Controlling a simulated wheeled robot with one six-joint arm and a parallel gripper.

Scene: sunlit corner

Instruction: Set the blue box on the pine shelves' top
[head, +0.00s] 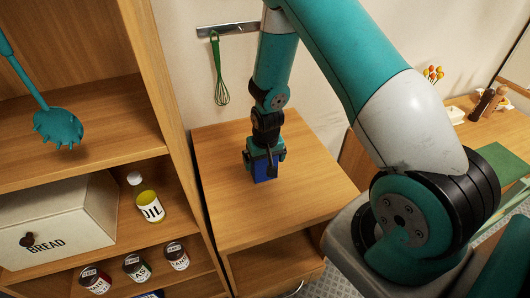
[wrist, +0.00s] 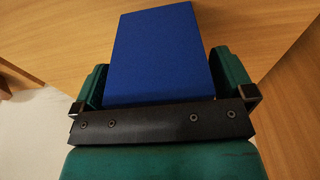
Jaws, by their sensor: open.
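The blue box (head: 266,172) is at the middle of the top of a low wooden shelf unit (head: 315,193), which I take to be the pine shelves. It appears to rest on that top. My gripper (head: 265,157) points down over the box, with one finger on each side. In the wrist view the blue box (wrist: 160,50) lies between the two green fingers (wrist: 159,65) of my open gripper. Narrow gaps seem to show beside it. The gripper hides the box's upper part in the head view.
A green whisk (head: 220,75) hangs from a wall rail (head: 228,29). The low unit's top is otherwise clear. A counter (head: 465,135) stands at right.

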